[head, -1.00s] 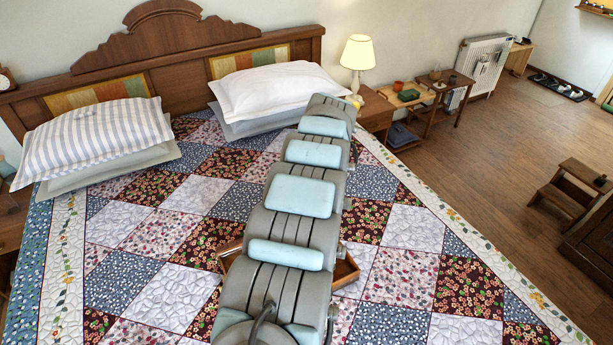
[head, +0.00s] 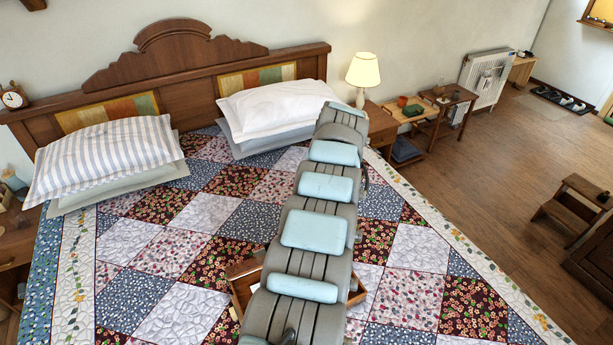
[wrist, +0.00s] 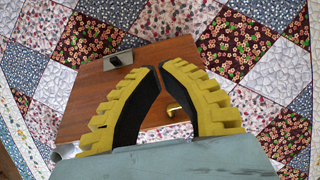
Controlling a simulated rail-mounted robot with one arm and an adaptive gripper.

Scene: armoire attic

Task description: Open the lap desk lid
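The lap desk (head: 243,284) is a brown wooden box lying on the patchwork quilt. In the head view my arm covers its middle, and only its left and right ends show. In the wrist view its flat brown wooden top (wrist: 90,86) lies beyond my fingers, with a grey metal plate (wrist: 118,60) near one edge and a small brass hook-like piece (wrist: 175,110) partly between the fingers. I cannot tell how far the lid stands open. Contact with the wood is unclear.
The quilt (head: 195,213) around the box is mostly clear. A striped pillow (head: 105,157) and a white pillow (head: 275,104) lie by the headboard (head: 185,62). A lit lamp (head: 362,72) and small tables (head: 448,105) stand to the right, with open floor beyond.

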